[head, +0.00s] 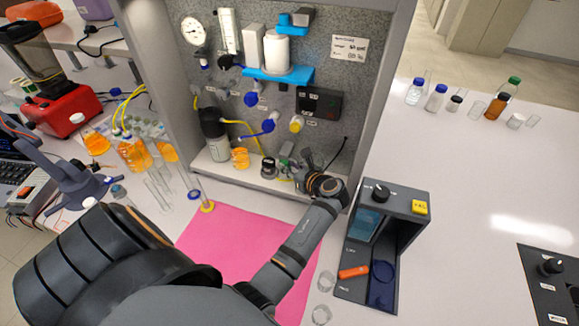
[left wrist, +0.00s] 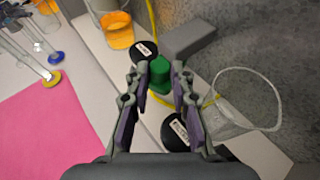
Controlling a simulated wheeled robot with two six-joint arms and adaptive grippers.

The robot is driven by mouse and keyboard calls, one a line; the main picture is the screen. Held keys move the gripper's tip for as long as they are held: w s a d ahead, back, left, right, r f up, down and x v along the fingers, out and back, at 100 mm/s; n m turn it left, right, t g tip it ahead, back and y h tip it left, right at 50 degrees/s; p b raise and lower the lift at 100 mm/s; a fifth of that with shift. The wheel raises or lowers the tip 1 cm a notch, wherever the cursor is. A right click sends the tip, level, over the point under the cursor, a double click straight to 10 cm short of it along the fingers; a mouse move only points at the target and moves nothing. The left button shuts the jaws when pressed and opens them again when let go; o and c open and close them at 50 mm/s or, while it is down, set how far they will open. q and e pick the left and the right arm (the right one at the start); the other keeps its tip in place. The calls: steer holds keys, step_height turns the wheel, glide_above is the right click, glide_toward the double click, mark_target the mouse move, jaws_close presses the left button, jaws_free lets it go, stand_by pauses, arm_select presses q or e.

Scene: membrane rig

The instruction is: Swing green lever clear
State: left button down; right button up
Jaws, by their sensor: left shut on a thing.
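The green lever (left wrist: 160,73) shows in the left wrist view between the fingertips of my left gripper (left wrist: 160,80), which is shut on it. In the head view my left gripper (head: 300,165) is at the foot of the grey panel, and a bit of the green lever (head: 287,149) shows beside its fingers. The lever's lower part and its pivot are hard to make out. My right gripper is in neither view.
A black round cap (head: 268,167) and an orange-filled beaker (head: 240,158) stand left of the lever. A clear empty cup (left wrist: 245,100) is close on the right in the left wrist view. A pink mat (head: 225,235) lies in front. A dark box device (head: 408,200) stands right.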

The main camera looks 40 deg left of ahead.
arm_select(q)
steer(key=c, duration=1.2)
jaws_free()
steer(key=shift+w, duration=0.1)
steer(key=shift+o, duration=0.2)
